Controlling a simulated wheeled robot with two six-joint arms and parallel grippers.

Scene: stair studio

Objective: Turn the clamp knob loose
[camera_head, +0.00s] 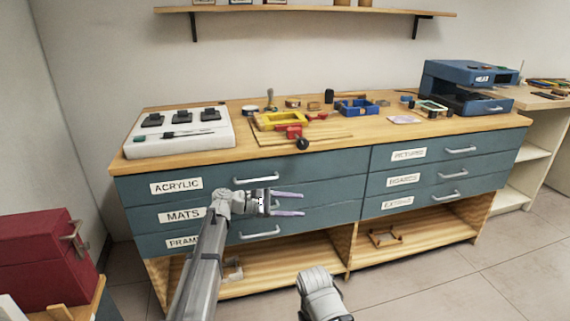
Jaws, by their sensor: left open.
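A red clamp (294,132) with a round black knob (302,144) sits near the front edge of the workbench top, beside a yellow frame (272,121). The knob faces the front. My left gripper (297,203) appears in front of the drawers, lower in the picture than the knob. Its two pale purple fingers point right, are apart and have nothing between them. Part of my right arm shows at the bottom middle, but its gripper is not visible.
The blue drawer cabinet (330,190) carries the wooden top. A white tray (185,146) stands left, a blue frame (357,107) and small items lie behind, and a blue machine (462,88) stands right. A red box (40,258) is at far left.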

